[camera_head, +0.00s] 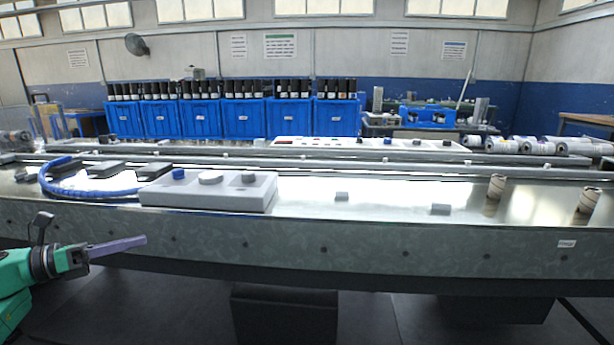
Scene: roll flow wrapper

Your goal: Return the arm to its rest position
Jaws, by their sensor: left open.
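My left gripper (118,247) comes in from the left at the lower left of the head view. It has a green arm and purple fingers pointing right. It is open and nothing shows between the fingers. It is in front of the metal bench's side wall (330,238), below the top surface. My right gripper is not in view.
A grey control box (222,193) with knobs sits on the bench, with a blue hose (75,190) to its left. Two small cardboard cores (587,200) stand at the right. Blue bins (241,119) with dark bottles are behind. Dark floor (180,310) lies open in front.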

